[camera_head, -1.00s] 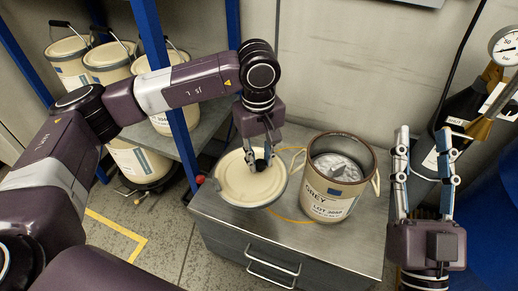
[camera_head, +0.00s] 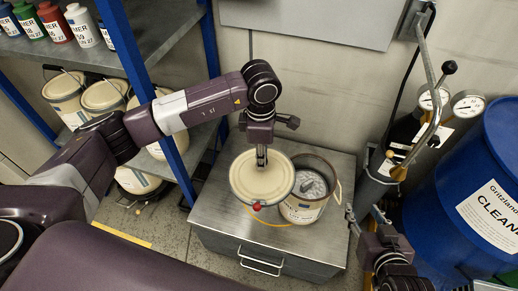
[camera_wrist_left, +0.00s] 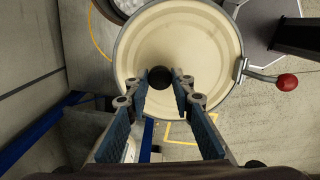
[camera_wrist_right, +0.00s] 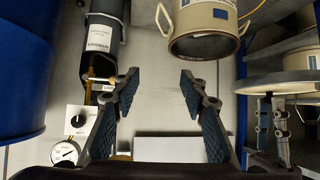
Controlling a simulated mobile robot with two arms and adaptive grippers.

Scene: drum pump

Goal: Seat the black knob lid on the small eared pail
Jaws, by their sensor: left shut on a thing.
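The cream lid (camera_head: 250,188) hangs roughly level, with its black knob (camera_wrist_left: 160,78) between the fingers of my left gripper (camera_head: 261,160). A lever with a red ball (camera_wrist_left: 287,82) sticks out from its rim. The open eared pail (camera_head: 303,212) stands on the grey cabinet, grey material inside. In the head view the lid covers the pail's left edge. The right wrist view, upside down, shows the lid (camera_wrist_right: 285,82) beside the pail (camera_wrist_right: 203,20), higher than its rim. My right gripper (camera_wrist_right: 160,78) is open and empty, right of the pail.
The cabinet top (camera_head: 220,215) is clear in front. A blue shelf post (camera_head: 150,70) stands left, with several pails behind it. At right are a blue drum (camera_head: 470,170) and gauges (camera_head: 467,106).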

